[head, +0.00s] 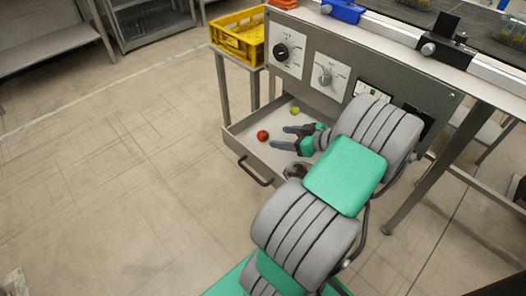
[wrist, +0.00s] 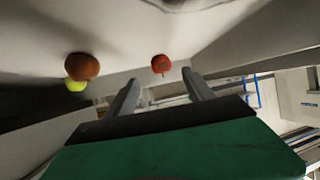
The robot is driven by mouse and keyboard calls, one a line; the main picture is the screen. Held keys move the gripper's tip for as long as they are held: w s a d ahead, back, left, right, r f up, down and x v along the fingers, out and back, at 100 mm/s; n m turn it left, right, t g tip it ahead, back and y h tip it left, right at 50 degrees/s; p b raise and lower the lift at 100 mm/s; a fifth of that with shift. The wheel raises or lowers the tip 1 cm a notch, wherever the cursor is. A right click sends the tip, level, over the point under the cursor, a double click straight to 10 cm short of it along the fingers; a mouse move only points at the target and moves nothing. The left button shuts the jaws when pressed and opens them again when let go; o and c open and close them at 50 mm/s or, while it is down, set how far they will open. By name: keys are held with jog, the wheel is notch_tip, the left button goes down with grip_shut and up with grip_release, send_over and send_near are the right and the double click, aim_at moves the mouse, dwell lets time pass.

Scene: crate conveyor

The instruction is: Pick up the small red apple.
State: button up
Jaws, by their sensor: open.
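The small red apple (head: 263,135) lies in the open drawer (head: 236,144), near its left side. In the wrist view the red apple (wrist: 161,64) shows just beyond the fingertips, roughly centred between them. My gripper (head: 282,138) is open and empty, just right of the apple in the head view, with its fingers pointing towards it. Its two fingers also show in the wrist view (wrist: 160,79). I see a gap between fingers and apple.
A yellow-green fruit (head: 294,110) lies farther back in the drawer. A larger brownish-orange round fruit (wrist: 82,67) shows beside it in the wrist view. The drawer walls and the control panel (head: 305,60) bound the space. A yellow crate (head: 232,42) stands behind left.

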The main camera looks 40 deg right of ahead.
aim_at(266, 134)
jog(key=x, duration=0.2)
jog(key=b+x, duration=0.1)
jog(key=x, duration=0.2)
jog(key=b+x, duration=0.1)
jog(key=x, duration=0.1)
jog(key=shift+w+a+r, duration=0.15)
jog(key=shift+w+a, duration=0.05)
jog(key=shift+w, duration=0.1)
grip_shut()
